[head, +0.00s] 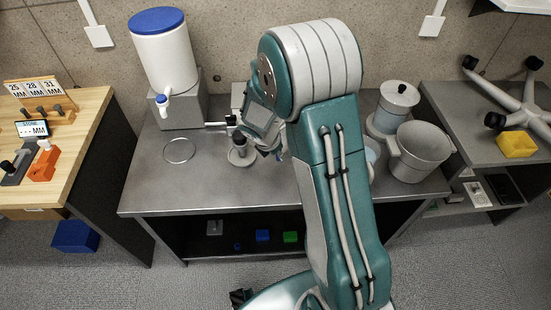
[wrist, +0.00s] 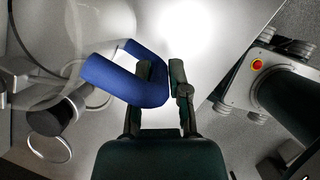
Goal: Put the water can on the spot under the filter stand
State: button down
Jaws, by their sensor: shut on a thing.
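The filter stand is a grey block (head: 184,112) carrying a white tank (head: 166,55) with a blue lid and a small tap, at the back left of the grey bench. A thin ring (head: 179,151) marks the spot on the bench in front of it, and it is empty. My gripper (wrist: 160,85) is shut on the blue handle (wrist: 112,78) of the water can. A pale see-through body (wrist: 55,75) shows left of the handle and looks like the can's. In the head view my arm hides the can; my gripper (head: 268,152) is partly visible right of the spot.
A small dark-knobbed piece on a disc (head: 241,154) stands between the spot and my gripper. A grey pot (head: 420,150) and a lidded canister (head: 396,105) stand at the bench's right. A wooden table (head: 92,105) is at the left. Bare bench lies around the ring.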

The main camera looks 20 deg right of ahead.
jog(key=shift+w+d+f, duration=0.3)
jog(key=shift+w+f, duration=0.1)
jog(key=shift+f, duration=0.1)
jog(key=shift+w+d+f, duration=0.25)
jog(key=shift+w+f, duration=0.15)
jog(key=shift+f, duration=0.05)
jog(key=f, duration=0.3)
jog(key=shift+w+a+f, duration=0.1)
jog(key=shift+a, duration=0.35)
jog(key=shift+d+f, duration=0.15)
jog(key=c, duration=0.6)
grip_release()
jog(key=shift+d, duration=0.15)
